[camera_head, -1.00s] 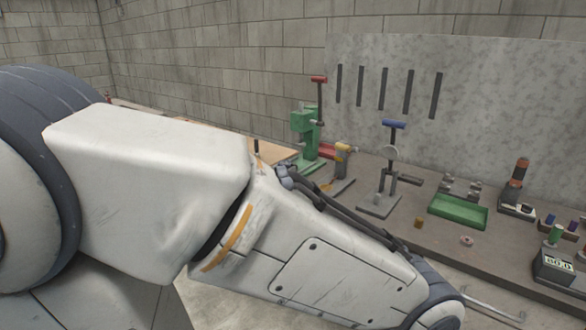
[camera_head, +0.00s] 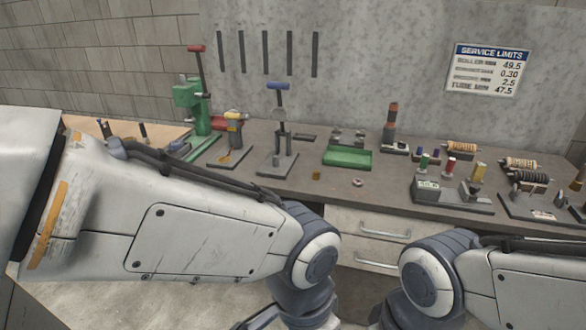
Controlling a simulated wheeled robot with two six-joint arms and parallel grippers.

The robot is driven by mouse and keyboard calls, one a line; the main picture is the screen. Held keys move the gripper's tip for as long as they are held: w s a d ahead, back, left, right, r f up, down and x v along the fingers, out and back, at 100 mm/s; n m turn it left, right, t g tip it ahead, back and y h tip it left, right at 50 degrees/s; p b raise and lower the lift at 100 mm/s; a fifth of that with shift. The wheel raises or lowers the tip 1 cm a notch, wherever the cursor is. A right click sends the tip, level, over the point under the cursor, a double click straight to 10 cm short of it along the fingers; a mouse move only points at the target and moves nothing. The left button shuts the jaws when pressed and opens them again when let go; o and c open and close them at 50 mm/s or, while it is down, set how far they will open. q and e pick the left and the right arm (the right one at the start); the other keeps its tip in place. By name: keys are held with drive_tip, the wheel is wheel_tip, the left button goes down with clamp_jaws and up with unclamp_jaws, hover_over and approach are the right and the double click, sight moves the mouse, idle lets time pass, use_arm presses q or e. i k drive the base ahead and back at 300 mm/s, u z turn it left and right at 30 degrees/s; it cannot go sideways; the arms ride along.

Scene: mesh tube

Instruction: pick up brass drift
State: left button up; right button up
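I cannot say for certain which item is the brass drift. A small brass-coloured piece (camera_head: 316,176) lies on the grey workbench (camera_head: 345,196) near its front edge, left of a small pinkish ring (camera_head: 357,183). Parts of both my arms cross the lower picture in front of the bench. Both grippers are below the frame, so neither they nor anything in them shows.
A green press (camera_head: 192,105), a blue-topped stand (camera_head: 279,120) and a green tray (camera_head: 347,159) stand along the bench. Gauges and coloured rollers crowd the right side. Drawers (camera_head: 365,224) are under the front edge. Some bench surface around the brass-coloured piece is clear.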

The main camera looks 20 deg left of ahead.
sight(316, 175)
drive_tip(key=u, duration=0.4)
drive_tip(key=i, duration=0.55)
drive_tip(key=u, duration=0.55)
drive_tip(key=i, duration=0.95)
drive_tip(key=z, duration=0.4)
